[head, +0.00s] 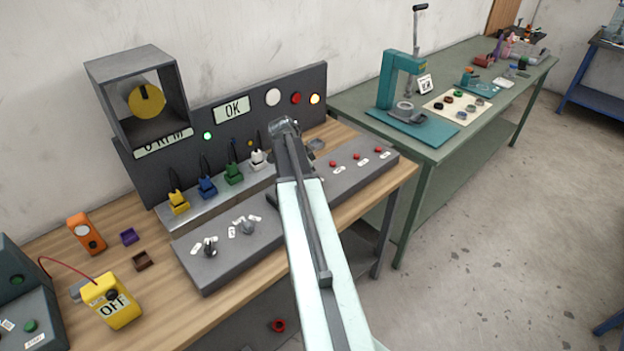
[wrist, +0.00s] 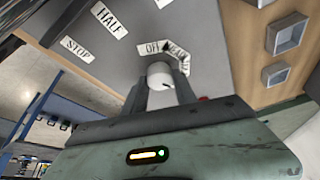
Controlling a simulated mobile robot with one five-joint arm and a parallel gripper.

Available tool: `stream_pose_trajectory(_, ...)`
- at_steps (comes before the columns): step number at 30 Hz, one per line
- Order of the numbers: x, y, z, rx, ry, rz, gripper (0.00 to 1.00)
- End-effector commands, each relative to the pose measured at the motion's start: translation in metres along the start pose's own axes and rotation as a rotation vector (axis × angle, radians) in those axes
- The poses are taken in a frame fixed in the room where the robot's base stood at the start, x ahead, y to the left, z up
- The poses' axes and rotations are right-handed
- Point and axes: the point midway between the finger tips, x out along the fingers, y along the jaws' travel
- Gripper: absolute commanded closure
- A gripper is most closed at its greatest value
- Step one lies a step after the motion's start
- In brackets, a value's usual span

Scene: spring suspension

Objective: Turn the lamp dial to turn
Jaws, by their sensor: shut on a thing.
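My gripper (wrist: 160,88) is shut on a pale round dial knob (wrist: 159,74) on the grey control panel, one finger on each side of it. A small dark pointer shows just above the knob, by an OFF label (wrist: 151,48). It points between that label and a tilted label (wrist: 178,53) on the right, which I cannot read fully. The HALF label (wrist: 107,18) and STOP label (wrist: 77,48) lie further left. In the head view, my arm reaches over the grey control panel (head: 215,275) and hides the gripped dial and the fingertips.
Two other dials (head: 210,247) show on the panel's left part, and several red buttons (head: 357,156) on its right. Behind stand coloured switch blocks (head: 207,187) and a display reading OK (head: 233,109). A yellow OFF box (head: 112,302) sits front left. A green table (head: 430,145) stands right.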

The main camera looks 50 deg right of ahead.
Motion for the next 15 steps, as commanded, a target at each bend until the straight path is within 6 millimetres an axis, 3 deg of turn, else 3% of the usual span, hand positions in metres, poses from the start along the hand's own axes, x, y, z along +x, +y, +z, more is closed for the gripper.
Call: stream_pose_trajectory(15,-0.0001,-0.0002,0.0011,0.062,-0.003,0.026,1.00)
